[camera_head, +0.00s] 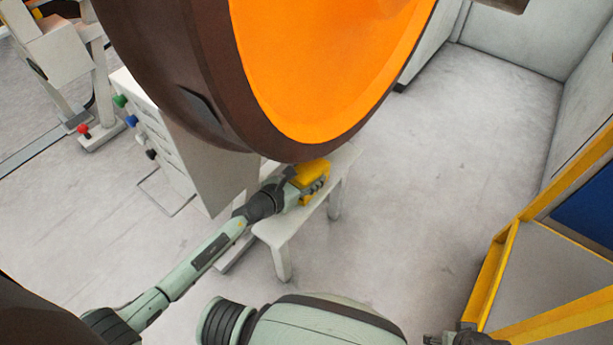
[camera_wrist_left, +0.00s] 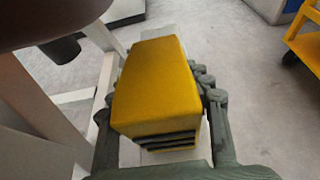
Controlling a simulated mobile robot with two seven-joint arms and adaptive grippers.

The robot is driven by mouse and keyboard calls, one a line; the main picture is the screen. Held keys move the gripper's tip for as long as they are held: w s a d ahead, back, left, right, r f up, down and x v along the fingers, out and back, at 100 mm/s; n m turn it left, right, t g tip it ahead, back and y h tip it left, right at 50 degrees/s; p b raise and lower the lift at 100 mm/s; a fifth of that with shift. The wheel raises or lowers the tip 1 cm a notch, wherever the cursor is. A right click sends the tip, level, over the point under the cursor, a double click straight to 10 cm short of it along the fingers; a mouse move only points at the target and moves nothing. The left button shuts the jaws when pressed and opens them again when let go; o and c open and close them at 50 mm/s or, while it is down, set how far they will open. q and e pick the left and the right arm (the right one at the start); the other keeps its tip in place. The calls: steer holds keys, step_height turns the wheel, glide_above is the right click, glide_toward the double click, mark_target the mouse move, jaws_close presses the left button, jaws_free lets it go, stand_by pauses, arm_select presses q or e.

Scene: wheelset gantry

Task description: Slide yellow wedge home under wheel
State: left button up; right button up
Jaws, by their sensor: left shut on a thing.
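The yellow wedge (camera_head: 312,173) sits at the underside of the big wheel (camera_head: 190,60), above a narrow pale bench (camera_head: 290,222). The wheel has a dark brown rim and an orange face. My left gripper (camera_head: 294,187) reaches in from the lower left and is shut on the wedge. In the left wrist view the yellow wedge (camera_wrist_left: 158,85) lies between the two fingers (camera_wrist_left: 160,120), with dark ridges on its near lower end. The wheel's dark underside (camera_wrist_left: 50,20) shows at the upper left there. The head view does not show clearly whether wedge and wheel touch.
A white cabinet (camera_head: 150,125) with coloured knobs stands left of the wheel. A yellow-framed cart or platform (camera_head: 500,270) stands at the lower right. The floor (camera_head: 440,170) between bench and right wall is clear.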

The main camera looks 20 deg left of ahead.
arm_select(q)
steer(key=shift+r, duration=0.1)
steer(key=o, duration=1.5)
steer(key=shift+c, duration=0.2)
steer(key=shift+o, duration=1)
